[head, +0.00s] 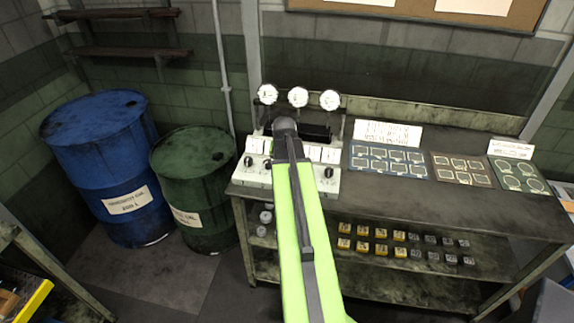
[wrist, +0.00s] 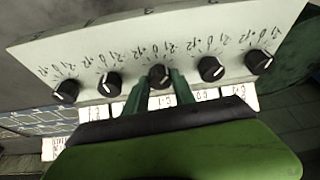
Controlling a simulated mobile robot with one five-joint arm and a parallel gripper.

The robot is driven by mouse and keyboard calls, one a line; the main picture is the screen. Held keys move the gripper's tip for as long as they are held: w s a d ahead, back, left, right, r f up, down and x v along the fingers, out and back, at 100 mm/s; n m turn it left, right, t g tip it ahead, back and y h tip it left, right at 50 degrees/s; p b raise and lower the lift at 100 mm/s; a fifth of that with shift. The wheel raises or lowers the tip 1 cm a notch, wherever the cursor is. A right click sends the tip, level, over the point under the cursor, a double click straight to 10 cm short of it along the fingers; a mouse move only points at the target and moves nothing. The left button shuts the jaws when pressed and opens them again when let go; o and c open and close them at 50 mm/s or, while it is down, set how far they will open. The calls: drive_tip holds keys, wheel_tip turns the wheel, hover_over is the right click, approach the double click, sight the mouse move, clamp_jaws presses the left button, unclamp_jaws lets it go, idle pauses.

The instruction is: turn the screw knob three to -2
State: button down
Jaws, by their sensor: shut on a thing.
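A pale control panel (wrist: 120,55) carries a row of several black knobs, each with a printed number scale around it. The middle knob, screw knob three (wrist: 160,74), sits between the two green fingers of my gripper (wrist: 161,83), which are shut on it. The direction its pointer faces cannot be made out. In the wrist view, two knobs stand on each side of it, including one to the left (wrist: 110,83) and one to the right (wrist: 211,68). In the head view my arm hides the middle of the panel (head: 254,178) and my gripper.
Three round gauges (head: 298,97) stand above the panel. On the bench, a blue board (head: 388,162) and other boards lie to the right. Blue (head: 100,150) and green (head: 195,180) barrels stand left. A lower shelf holds small yellow and grey blocks (head: 380,248).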

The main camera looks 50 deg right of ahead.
drive_tip(key=shift+d+m+g+h, duration=0.1)
drive_tip(key=shift+m+g+h, duration=0.4)
drive_tip(key=shift+m, duration=1.4)
drive_tip(key=c, duration=1.1)
unclamp_jaws()
drive_tip(key=shift+o, duration=0.2)
drive_tip(key=shift+r, duration=0.1)
drive_tip(key=p+v, duration=1.6)
drive_tip(key=v, duration=0.1)
drive_tip(key=shift+w+r, duration=0.2)
drive_tip(key=shift+w, duration=0.05)
